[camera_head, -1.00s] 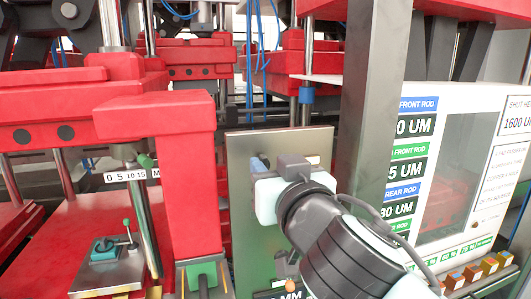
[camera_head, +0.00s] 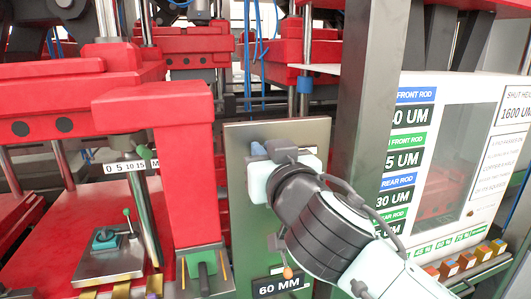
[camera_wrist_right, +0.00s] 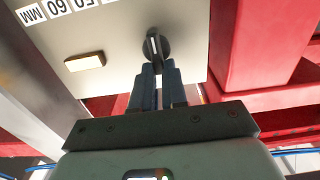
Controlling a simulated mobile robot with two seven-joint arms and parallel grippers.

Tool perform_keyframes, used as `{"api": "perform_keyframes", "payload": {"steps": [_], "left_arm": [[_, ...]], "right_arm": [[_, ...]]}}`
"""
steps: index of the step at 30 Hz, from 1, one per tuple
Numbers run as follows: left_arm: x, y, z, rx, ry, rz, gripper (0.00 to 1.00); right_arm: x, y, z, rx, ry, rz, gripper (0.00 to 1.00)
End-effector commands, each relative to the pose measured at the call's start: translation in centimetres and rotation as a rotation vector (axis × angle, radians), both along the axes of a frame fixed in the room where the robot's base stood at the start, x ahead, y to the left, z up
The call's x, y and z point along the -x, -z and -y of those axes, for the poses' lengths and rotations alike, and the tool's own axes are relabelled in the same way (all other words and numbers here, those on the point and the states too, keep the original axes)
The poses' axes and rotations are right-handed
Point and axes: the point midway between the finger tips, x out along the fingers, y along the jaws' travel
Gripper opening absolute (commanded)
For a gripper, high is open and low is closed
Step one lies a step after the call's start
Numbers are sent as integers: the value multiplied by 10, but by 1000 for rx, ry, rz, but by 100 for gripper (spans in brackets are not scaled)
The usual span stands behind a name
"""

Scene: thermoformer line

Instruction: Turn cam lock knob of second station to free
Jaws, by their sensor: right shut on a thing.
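The dark round cam lock knob (camera_wrist_right: 156,46), with a pale line across its face, sits on a grey metal panel (camera_wrist_right: 120,30) in the right wrist view. The panel also shows in the head view (camera_head: 237,190). My right gripper (camera_head: 260,149) is at the panel's upper part, its blue-grey fingers closed on the knob; the wrist view shows the fingertips (camera_wrist_right: 157,66) at the knob's lower edge. In the head view the gripper body hides the knob. The knob's free mark cannot be made out. My left gripper is out of view.
A red press column (camera_head: 188,170) stands close left of the panel, and a grey post (camera_head: 360,130) close right. A small lever with an orange-brown ball (camera_head: 287,272) and a "60 MM" plate (camera_head: 280,286) are low on the panel. A white display board (camera_head: 470,95) stands farther right.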

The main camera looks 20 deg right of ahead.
Motion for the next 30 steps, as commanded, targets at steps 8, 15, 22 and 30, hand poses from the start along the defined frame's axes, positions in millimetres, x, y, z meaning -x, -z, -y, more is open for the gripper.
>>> {"api": "perform_keyframes", "payload": {"steps": [8, 15, 22, 30], "left_arm": [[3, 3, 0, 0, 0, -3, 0], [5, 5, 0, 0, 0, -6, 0], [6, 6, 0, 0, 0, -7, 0], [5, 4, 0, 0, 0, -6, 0]], "right_arm": [[0, 0, -2, 112, 1, 4, 0], [0, 1, -6, 314, 2, 11, 0], [0, 3, -10, 535, 2, 20, 0], [0, 5, -14, 790, 1, 28, 0]]}}
